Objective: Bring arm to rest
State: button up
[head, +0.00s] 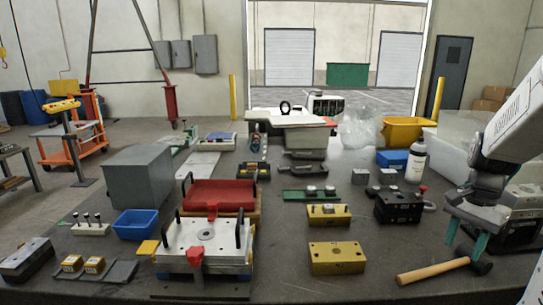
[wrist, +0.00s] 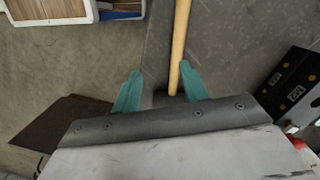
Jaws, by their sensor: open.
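My gripper (head: 466,238) is at the right of the head view, above the dark bench near its front right edge. Its two green fingers are apart with nothing held between them; they also show in the wrist view (wrist: 160,78). A mallet with a wooden handle (head: 432,271) and a dark head lies on the bench below the fingers. In the wrist view its handle (wrist: 180,35) runs up beside the right finger, and its head is partly hidden by the gripper. Whether a finger touches the mallet I cannot tell.
Left of the mallet are a yellow block (head: 337,258) and a black block (head: 399,206). A white mould base (head: 205,245) with black handles stands further left. A white bottle (head: 416,161) stands behind the black block. A clear bin is behind my arm.

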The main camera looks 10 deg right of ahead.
jog(key=s+a+r+n, duration=0.2)
jog(key=a+n, duration=0.3)
jog(key=a, duration=0.4)
jog(key=s+a+r+n+t, duration=0.1)
jog(key=s+a+r+n, duration=0.2)
jog(key=a, duration=0.6)
jog(key=s+a+r+n+t+h, duration=0.1)
jog(key=s+a+r+n, duration=0.1)
jog(key=s+a+n, duration=0.2)
jog(key=a+n, duration=0.3)
jog(key=a, duration=0.2)
jog(key=shift+s+a+r, duration=0.2)
jog(key=shift+s+a, duration=0.1)
